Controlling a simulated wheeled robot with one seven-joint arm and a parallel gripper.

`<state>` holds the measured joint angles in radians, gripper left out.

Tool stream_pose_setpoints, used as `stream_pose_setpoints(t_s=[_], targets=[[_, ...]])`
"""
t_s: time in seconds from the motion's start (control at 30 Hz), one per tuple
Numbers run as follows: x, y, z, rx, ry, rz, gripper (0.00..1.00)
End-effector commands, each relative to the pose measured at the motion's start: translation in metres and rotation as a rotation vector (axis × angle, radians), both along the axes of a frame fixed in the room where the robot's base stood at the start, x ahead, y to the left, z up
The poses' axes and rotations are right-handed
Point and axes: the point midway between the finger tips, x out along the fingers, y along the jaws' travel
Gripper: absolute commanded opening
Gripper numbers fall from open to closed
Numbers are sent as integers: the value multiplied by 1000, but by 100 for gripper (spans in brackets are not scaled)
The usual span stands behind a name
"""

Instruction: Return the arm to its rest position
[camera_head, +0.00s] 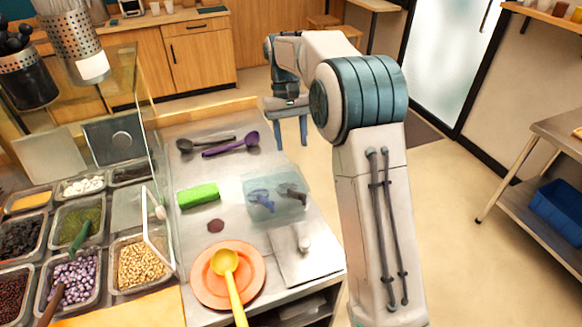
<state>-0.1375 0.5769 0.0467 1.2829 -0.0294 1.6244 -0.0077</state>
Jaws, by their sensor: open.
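My arm (372,200) rises at the right of the counter, bends at a large teal-banded joint and reaches back to the left. My gripper (292,144) hangs down at the far end, beyond the counter's right edge as seen here. Its two teal fingers are spread apart with nothing between them. The floor shows behind it. It touches none of the things on the counter.
The steel counter (220,163) holds an orange plate (207,290) with a yellow ladle (226,264), a green block (198,195), a clear tray (262,207) and a purple spoon (232,147). Topping bins (109,270) stand left. A steel table (560,140) stands right; floor between is clear.

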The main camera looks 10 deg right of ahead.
Motion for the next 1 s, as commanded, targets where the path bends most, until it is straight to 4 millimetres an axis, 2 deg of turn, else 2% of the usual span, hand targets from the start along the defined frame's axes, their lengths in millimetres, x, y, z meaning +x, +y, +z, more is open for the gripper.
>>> stream_pose_setpoints(t_s=[0.43, 0.57, 0.77, 1.0], targets=[[0, 0, 0, 0, 0, 0, 47], [-7, -4, 8, 2, -20, -6, 47], [-43, -20, 34, 13, -116, -30, 47], [-102, -42, 55, 28, -254, -67, 47]])
